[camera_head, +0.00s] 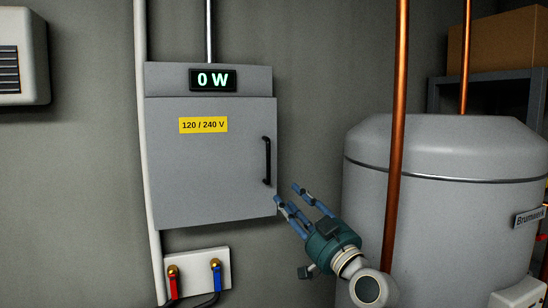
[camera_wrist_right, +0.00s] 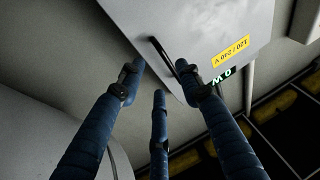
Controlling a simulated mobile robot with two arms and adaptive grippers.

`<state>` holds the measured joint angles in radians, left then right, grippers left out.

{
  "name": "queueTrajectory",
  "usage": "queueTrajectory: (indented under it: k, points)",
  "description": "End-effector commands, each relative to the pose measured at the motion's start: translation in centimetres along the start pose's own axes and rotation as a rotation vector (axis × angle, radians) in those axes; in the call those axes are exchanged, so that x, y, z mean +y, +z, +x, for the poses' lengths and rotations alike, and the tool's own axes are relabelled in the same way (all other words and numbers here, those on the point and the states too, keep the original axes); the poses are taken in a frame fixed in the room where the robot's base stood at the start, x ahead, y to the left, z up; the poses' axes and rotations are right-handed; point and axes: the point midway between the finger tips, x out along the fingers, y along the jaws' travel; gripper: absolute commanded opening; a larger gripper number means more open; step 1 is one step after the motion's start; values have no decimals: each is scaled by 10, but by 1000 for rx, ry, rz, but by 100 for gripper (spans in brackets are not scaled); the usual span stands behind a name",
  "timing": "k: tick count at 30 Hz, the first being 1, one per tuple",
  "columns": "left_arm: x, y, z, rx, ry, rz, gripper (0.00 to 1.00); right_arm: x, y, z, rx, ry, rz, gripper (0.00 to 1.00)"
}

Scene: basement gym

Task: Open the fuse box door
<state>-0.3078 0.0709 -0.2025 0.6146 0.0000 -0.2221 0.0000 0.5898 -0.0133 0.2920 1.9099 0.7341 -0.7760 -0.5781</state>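The fuse box (camera_head: 213,90) is a grey wall cabinet with a "0 W" display on top. Its door (camera_head: 205,170) looks shut, with a yellow "120 / 240 V" label and a black vertical handle (camera_head: 267,160) at its right edge. My right gripper (camera_head: 290,200) is open and empty, with blue fingers spread, just below and right of the handle. In the right wrist view the handle (camera_wrist_right: 160,53) lies beyond the spread fingers (camera_wrist_right: 160,85), apart from them as far as I can tell. My left gripper is not in view.
A copper pipe (camera_head: 397,130) and a large grey tank (camera_head: 450,175) stand to the right, close to my right arm. Below the box is a white plate with red and blue valves (camera_head: 197,275). A white pipe (camera_head: 141,110) runs along the box's left side.

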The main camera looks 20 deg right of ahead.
Motion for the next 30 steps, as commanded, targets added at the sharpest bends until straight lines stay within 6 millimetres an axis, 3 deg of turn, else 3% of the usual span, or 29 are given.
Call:
queueTrajectory:
  k: [1,3,6,13,21,30]
  points:
    - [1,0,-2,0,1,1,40,0,-21,0,33,-4,-5,35]
    - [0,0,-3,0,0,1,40,0,-36,0,59,-7,-12,35]
    - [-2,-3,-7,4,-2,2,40,-1,-45,7,72,-9,-13,35]
    - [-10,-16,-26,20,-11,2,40,-1,-49,48,70,-9,-11,35]
    - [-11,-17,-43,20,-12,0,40,-1,-50,92,70,-8,-12,35]
    - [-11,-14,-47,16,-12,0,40,-2,-48,107,69,-7,-14,35]
